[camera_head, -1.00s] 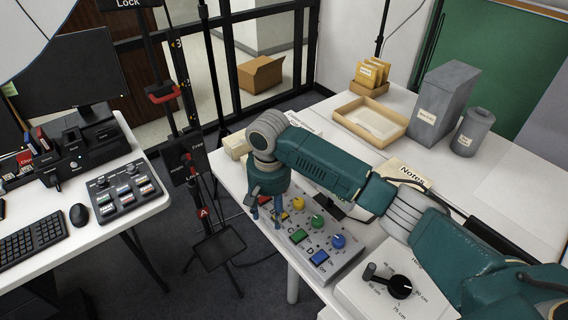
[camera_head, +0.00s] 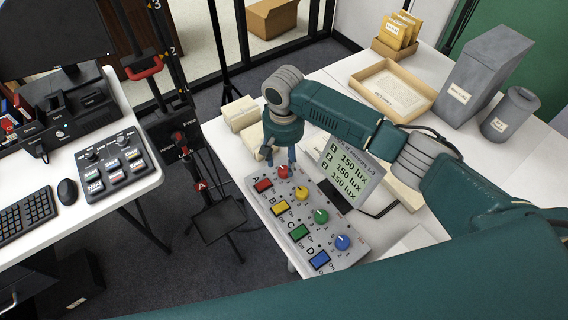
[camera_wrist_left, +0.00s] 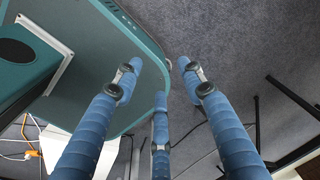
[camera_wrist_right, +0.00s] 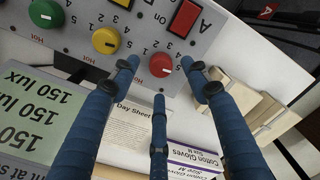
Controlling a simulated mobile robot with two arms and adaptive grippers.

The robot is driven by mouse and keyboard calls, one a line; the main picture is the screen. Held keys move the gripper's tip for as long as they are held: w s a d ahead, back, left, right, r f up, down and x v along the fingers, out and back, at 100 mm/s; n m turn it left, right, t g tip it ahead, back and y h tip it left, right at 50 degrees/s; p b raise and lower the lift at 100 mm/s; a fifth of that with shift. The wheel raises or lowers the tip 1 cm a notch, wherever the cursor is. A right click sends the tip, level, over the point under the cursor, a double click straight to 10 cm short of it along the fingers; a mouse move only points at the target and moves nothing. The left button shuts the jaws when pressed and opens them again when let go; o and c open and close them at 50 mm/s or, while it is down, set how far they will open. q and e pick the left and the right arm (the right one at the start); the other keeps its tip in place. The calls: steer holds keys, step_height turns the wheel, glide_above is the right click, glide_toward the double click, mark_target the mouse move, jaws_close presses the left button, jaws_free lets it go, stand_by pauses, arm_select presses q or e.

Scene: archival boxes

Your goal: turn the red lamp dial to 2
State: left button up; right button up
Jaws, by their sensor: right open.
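The red dial (camera_head: 284,171) is the farthest of several coloured dials on the grey lamp panel (camera_head: 338,218). In the right wrist view the red dial (camera_wrist_right: 161,64) lies between my open fingertips, with a gap on each side. Its white mark is small, so its setting is hard to read. My right gripper (camera_head: 281,158) points down over the dial's far side; contact cannot be told. It also shows in the right wrist view (camera_wrist_right: 159,75). My left gripper (camera_wrist_left: 160,80) is open and empty above the floor, outside the head view.
A screen (camera_head: 347,172) reading 150 lux three times stands right of the panel. The yellow dial (camera_head: 301,194) is close to the red one. Pale boxes (camera_head: 243,117) lie behind the gripper. A tray (camera_head: 391,92) and grey bins stand farther back.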

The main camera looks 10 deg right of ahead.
mark_target(284, 169)
steer(key=f, duration=0.3)
steer(key=shift+w+d+f, duration=0.1)
steer(key=shift+w+d, duration=0.1)
steer(key=shift+w, duration=0.05)
steer(key=shift+f, duration=0.6)
steer(key=shift+c, duration=0.8)
steer(key=c, duration=0.9)
arm_select(q)
steer(key=shift+w+d+r, duration=0.15)
steer(key=shift+w+d, duration=0.1)
steer(key=shift+w, duration=0.25)
steer(key=shift+w+d+r, duration=0.15)
steer(key=shift+w+d, duration=0.05)
steer(key=shift+w, duration=0.25)
arm_select(e)
steer(key=shift+c, duration=0.4)
